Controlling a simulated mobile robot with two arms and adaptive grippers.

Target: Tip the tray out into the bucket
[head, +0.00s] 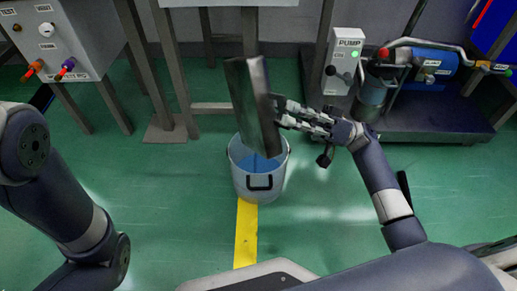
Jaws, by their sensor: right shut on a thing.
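A grey metal tray (252,105) is tilted steeply on its edge above the bucket. My right gripper (284,112) is shut on the tray's right side. The light blue bucket (259,178) stands on the green floor under the tray, with a dark handle at its front. The tray hides part of the bucket's opening; some blue shows inside, but I cannot tell what it is. The tray's inner face is seen too edge-on to tell whether anything lies in it. My left arm comes in at the left, and its gripper is out of view.
A yellow floor stripe (246,232) runs from the bucket towards me. Metal stand legs (176,75) rise behind the bucket. A control box (58,38) is at the upper left. A pump box (342,62) and a blue motor (433,68) stand on a dark platform at the right.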

